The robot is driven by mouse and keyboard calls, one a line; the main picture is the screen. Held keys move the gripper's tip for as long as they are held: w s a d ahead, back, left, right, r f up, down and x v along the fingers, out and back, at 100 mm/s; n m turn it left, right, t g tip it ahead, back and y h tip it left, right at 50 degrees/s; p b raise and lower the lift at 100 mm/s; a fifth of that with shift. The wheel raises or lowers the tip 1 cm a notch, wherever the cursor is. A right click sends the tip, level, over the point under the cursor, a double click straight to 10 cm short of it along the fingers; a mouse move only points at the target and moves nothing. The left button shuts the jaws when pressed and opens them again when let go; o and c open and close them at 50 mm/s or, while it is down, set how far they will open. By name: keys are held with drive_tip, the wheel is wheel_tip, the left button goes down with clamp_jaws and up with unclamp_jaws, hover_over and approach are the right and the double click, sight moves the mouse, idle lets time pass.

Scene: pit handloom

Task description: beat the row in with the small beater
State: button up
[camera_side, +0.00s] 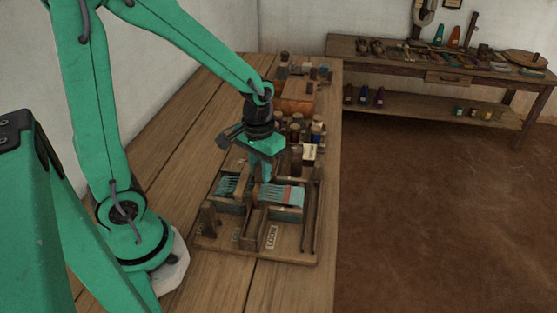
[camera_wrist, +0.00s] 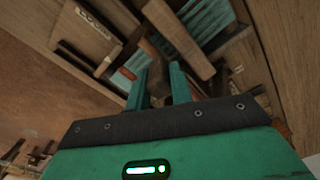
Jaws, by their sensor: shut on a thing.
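My gripper (camera_side: 262,180) points down over the middle of the small loom (camera_side: 213,246). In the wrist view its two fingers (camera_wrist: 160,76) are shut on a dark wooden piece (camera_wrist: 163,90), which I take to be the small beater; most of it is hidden. Pale blue warp threads (camera_side: 228,187) show left of the fingers. In the wrist view the cloth (camera_wrist: 125,76) is left of the fingers. I cannot tell whether the beater touches the row.
A wooden bar (camera_wrist: 180,40) crosses the loom close to the fingers. Bottles (camera_side: 317,131) and a wooden box (camera_side: 296,97) stand behind. The bench (camera_side: 180,130) is clear at left. A tool table (camera_side: 440,65) stands farther back.

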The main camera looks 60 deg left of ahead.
drive_tip(key=shift+s+a+f, duration=0.1)
drive_tip(key=shift+s+a, duration=0.25)
drive_tip(key=shift+s, duration=0.25)
drive_tip(key=o, duration=0.8)
drive_tip(key=shift+o, duration=0.2)
drive_tip(key=shift+w, duration=0.1)
drive_tip(key=shift+r, duration=3.3)
drive_tip(key=shift+r, duration=0.15)
